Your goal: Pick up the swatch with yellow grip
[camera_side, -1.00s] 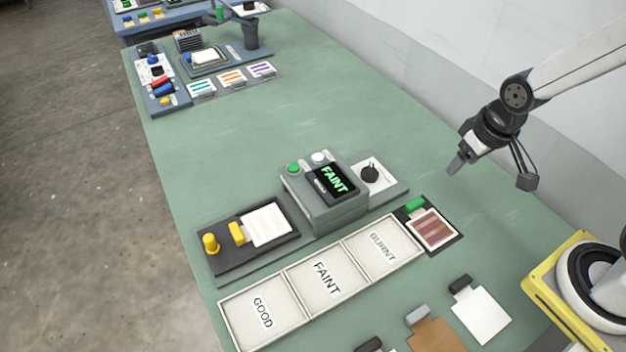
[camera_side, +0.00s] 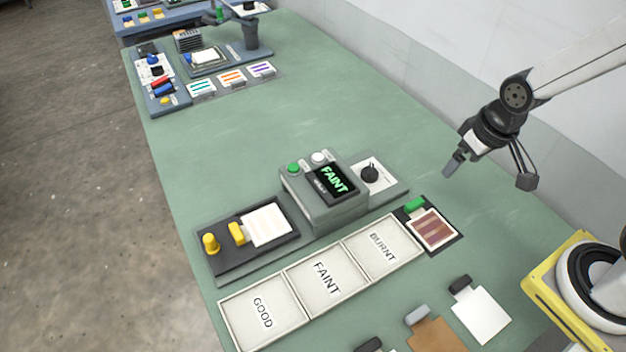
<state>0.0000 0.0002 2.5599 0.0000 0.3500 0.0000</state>
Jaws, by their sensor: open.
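The swatch with the yellow grip (camera_side: 267,225) is a pale white card with faint stripes. It lies on a dark plate (camera_side: 268,252) at the left of the press, and its yellow grip (camera_side: 237,233) is on the card's left side. A separate yellow knob (camera_side: 210,243) stands on the plate left of the grip. My gripper (camera_side: 453,168) is open and empty, pointing down, high at the right and well away from the swatch. Nothing hides the swatch.
The grey press (camera_side: 325,195) reads FAINT and stands right of the swatch. A tray (camera_side: 318,316) marked GOOD, FAINT and BURNT lies in front. A green-grip swatch (camera_side: 432,229) and other swatches (camera_side: 481,314) lie at right. Bare green table (camera_side: 290,110) lies behind.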

